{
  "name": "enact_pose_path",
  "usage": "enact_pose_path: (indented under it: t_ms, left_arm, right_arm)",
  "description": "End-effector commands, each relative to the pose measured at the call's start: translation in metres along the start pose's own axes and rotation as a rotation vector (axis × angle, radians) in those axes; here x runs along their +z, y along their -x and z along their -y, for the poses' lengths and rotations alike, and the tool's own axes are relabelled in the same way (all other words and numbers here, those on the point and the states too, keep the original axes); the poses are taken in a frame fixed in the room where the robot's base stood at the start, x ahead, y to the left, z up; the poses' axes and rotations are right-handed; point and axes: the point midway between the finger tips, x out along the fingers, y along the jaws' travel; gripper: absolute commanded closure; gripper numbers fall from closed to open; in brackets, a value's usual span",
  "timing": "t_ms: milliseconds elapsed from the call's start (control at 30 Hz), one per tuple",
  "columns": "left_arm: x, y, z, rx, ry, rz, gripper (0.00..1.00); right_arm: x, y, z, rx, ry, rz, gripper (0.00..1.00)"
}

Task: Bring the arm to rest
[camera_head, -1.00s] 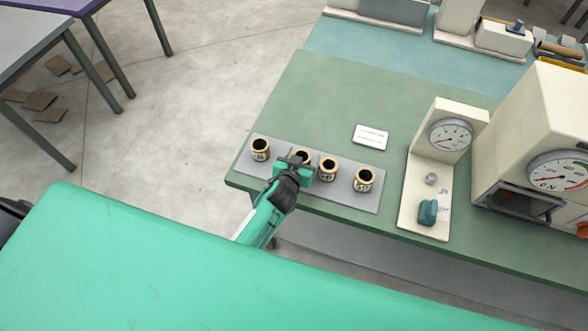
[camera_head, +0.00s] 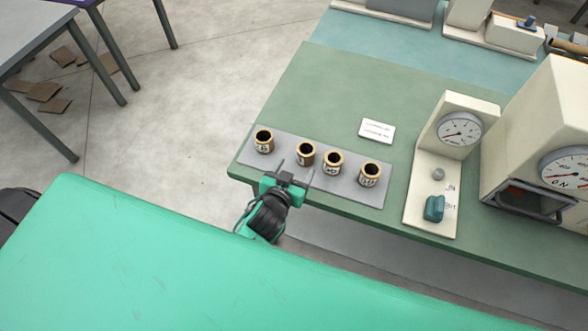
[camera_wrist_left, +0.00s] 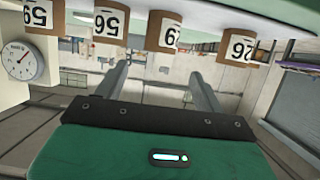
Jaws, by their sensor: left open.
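My left gripper (camera_head: 292,170) is open and empty, with its two thin dark fingers apart. It is at the near edge of a grey mat (camera_head: 339,188) on the green table. A row of numbered tan cups with dark insides stands upright on the mat: the left cup (camera_head: 264,141), the second cup (camera_head: 305,154), the third cup (camera_head: 333,162) and the right cup (camera_head: 370,174). In the left wrist view the open fingers (camera_wrist_left: 158,80) have nothing between them, and the cups (camera_wrist_left: 110,22) show along the top, upside down. My right gripper is not in view.
A cream gauge stand (camera_head: 433,205) with a teal knob and a larger cream machine (camera_head: 535,140) stand to the right. A white card (camera_head: 377,131) lies behind the cups. Open floor (camera_head: 170,130) is to the left of the table.

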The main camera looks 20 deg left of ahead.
Motion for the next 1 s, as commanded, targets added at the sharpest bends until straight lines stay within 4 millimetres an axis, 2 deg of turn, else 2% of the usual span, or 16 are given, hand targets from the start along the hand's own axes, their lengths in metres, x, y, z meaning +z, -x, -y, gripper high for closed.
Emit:
enact_pose_path:
  t_ms: [367,533,667,800,1000]
  left_arm:
    - [0.000,0.000,0.001,-0.002,0.000,0.004,0.30]
    - [0.007,0.014,0.020,-0.047,0.001,0.092,0.30]
    - [0.021,0.043,0.045,-0.093,-0.004,0.255,0.30]
    - [0.035,0.084,0.064,-0.098,-0.019,0.457,0.30]
    - [0.046,0.135,0.073,-0.052,-0.052,0.669,0.30]
  right_arm:
    - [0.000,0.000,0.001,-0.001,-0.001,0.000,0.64]
    - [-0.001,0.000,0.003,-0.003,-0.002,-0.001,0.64]
    - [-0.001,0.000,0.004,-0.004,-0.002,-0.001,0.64]
    - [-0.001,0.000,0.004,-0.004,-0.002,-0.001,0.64]
    - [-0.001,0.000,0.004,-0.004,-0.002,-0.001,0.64]
